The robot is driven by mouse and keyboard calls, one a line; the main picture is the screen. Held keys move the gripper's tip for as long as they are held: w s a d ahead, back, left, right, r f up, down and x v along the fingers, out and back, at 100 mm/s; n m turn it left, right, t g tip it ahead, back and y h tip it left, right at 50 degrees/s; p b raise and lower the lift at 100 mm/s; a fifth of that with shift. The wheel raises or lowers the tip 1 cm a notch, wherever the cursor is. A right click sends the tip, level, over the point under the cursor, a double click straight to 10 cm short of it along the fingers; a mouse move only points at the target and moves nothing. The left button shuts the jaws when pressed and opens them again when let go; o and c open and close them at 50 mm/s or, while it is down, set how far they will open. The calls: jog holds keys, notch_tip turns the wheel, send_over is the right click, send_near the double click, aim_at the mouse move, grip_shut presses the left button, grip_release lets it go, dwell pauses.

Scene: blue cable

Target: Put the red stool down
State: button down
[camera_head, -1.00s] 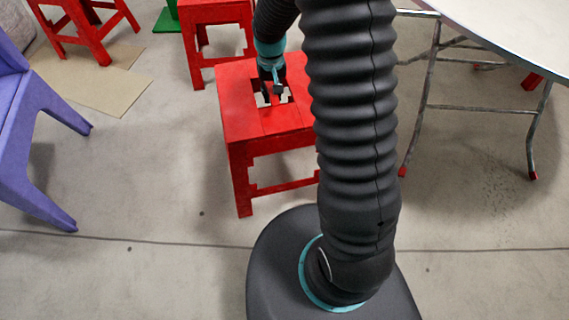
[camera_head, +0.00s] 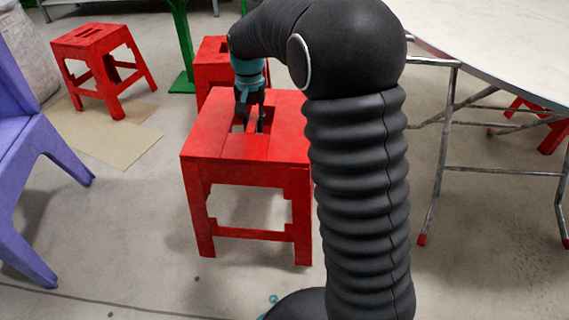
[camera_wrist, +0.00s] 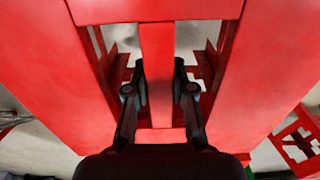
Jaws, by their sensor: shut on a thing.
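The red stool (camera_head: 265,146) stands upright in the head view, left of my dark arm, which hides its right side. My gripper (camera_head: 249,118) reaches down from above to the slots in its seat. In the wrist view my gripper (camera_wrist: 159,88) has one finger in each slot. It is shut on the narrow red bar (camera_wrist: 157,50) between the slots. The wrist view shows grey floor through the slots. I cannot tell whether the stool's feet touch the floor or hang slightly above it.
A purple chair (camera_head: 32,145) is at the left. Another red stool (camera_head: 94,45) is at the back left, near flat cardboard (camera_head: 115,137). One more red stool (camera_head: 213,62) stands behind the held one. A white table (camera_head: 510,42) with metal legs is at the right. Floor at the front left is clear.

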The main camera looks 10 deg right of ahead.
jog(key=d+f+b, duration=0.2)
jog(key=d+f, duration=0.6)
jog(key=shift+s+f, duration=0.3)
jog(key=shift+f, duration=0.1)
jog(key=c, duration=1)
grip_release()
jog(key=shift+f, duration=0.15)
